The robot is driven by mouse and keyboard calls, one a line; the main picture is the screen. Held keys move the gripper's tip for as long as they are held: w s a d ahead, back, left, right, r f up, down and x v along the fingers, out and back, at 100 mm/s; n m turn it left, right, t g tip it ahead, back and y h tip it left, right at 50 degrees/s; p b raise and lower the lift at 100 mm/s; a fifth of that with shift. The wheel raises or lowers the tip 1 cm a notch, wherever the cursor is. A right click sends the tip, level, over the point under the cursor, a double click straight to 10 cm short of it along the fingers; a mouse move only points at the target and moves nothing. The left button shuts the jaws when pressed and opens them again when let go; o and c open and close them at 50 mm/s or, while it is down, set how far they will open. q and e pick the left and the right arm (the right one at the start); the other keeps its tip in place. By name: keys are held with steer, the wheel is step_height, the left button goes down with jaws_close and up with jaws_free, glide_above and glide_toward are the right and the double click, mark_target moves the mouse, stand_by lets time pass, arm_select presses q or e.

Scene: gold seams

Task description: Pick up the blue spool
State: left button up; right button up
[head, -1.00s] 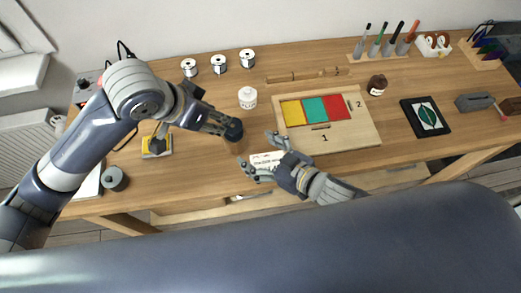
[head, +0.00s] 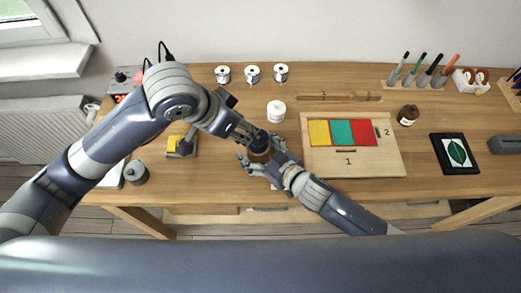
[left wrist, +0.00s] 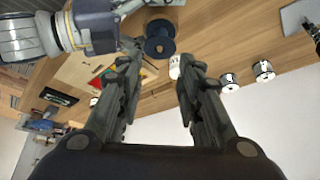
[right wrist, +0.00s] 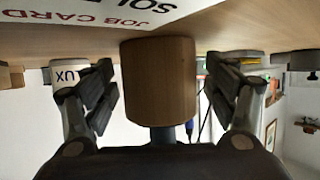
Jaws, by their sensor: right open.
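The dark blue spool (head: 259,146) is near the front middle of the table, with a brown wooden cylinder (right wrist: 160,90) against it. In the left wrist view the spool (left wrist: 160,38) shows its round flange just beyond my left fingertips. My left gripper (head: 249,134) is open beside the spool on its upper left; the gap between its fingers (left wrist: 157,66) looks empty. My right gripper (head: 259,160) is open at the near side. In the right wrist view its fingers stand apart on both sides of the wooden cylinder, with no clear contact. The spool is mostly hidden there.
A white jar (head: 276,111) stands just behind the spool. A wooden board (head: 350,160) with yellow, green and red panels lies close on the right. A job card (right wrist: 110,10) lies under the right gripper. White spools (head: 252,74) line the back; a grey round piece (head: 135,172) stands left.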

mark_target(258, 136)
steer(key=c, duration=1.3)
arm_select(q)
steer(key=shift+o, duration=1)
steer(key=w+d+g+y, duration=0.1)
steer(key=w+d+m+g+y, duration=0.1)
steer(key=d, duration=0.1)
steer(key=shift+w+d+f+g, duration=0.15)
steer(key=shift+w+f+g, duration=0.15)
steer(key=shift+f, duration=0.1)
steer(key=shift+w+d+r+m+g+y, duration=0.1)
steer(key=shift+w+d+m+g+y, duration=0.1)
steer(key=shift+w+m+g+y, duration=0.15)
arm_select(e)
steer(key=shift+d, duration=0.1)
arm_select(q)
steer(key=shift+g+y, duration=0.45)
steer(key=shift+y, duration=0.3)
steer(key=f, duration=1.1)
steer(key=shift+w+d, duration=0.15)
steer(key=shift+w, duration=0.2)
